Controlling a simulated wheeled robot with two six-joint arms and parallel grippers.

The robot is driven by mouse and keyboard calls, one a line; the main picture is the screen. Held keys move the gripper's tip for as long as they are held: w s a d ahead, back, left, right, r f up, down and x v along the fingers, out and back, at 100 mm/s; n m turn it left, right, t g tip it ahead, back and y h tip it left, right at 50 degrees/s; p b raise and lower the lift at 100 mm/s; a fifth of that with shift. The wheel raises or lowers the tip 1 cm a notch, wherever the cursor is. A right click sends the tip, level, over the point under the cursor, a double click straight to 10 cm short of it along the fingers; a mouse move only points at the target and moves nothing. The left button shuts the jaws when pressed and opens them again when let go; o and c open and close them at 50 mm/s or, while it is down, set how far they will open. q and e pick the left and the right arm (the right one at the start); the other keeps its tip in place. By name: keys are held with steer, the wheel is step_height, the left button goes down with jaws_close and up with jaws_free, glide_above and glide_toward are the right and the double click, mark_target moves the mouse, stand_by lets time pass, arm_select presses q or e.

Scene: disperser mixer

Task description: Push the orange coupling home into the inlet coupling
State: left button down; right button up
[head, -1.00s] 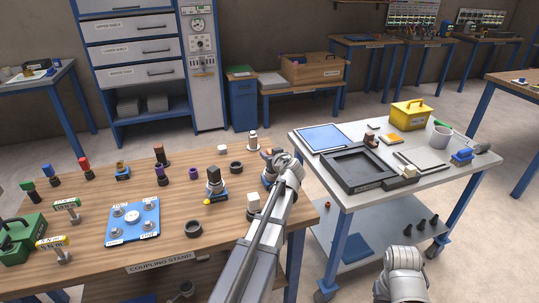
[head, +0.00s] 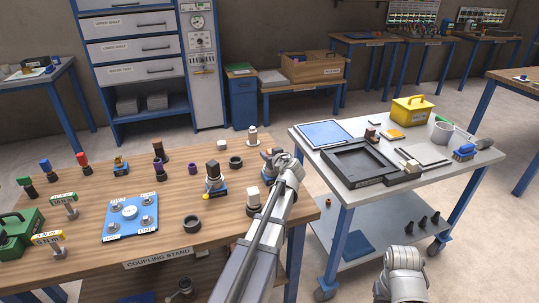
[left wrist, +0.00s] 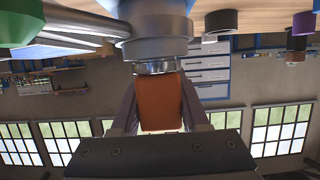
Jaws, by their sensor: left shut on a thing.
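My left gripper (head: 284,160) is at the right end of the wooden bench. In the left wrist view my left gripper (left wrist: 159,88) is shut on the orange coupling (left wrist: 161,108), one finger on each side. The coupling's front end meets a shiny metal ring (left wrist: 155,67) on a wide grey collar (left wrist: 155,48), which looks like the inlet coupling. They look in line and touching; I cannot tell how deep the coupling sits. In the head view the gripper largely hides this joint. My right gripper's fingers do not show; only part of that arm is at the bottom right.
A blue plate with several metal fittings (head: 130,214) lies on the bench (head: 165,240). A trolley with a black tray (head: 348,160) stands to the right, beyond a gap.

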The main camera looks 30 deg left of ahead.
arm_select(q)
steer(key=shift+c, duration=1.6)
jaws_free()
steer(key=shift+f, duration=0.1)
steer(key=p+v, duration=0.2)
steer(key=v, duration=0.6)
steer(key=shift+p, duration=0.3)
steer(key=s+d+f+m+g+h+p, duration=0.1)
steer(key=s+d+m+g+h+p, duration=0.2)
steer(key=s+d, duration=0.5)
steer(key=s+d+f+m+g+h+p, duration=0.1)
steer(key=s+d+m+g+h+p, duration=0.2)
steer(key=d, duration=1.1)
steer(key=s+d+f+m+g+h+p, duration=0.2)
steer(key=s+d+m, duration=0.5)
steer(key=s+d, duration=0.4)
steer(key=shift+s+d+m+g+h+p, duration=0.35)
steer(key=shift+s+g+h+p, duration=0.35)
steer(key=shift+s+p, duration=0.5)
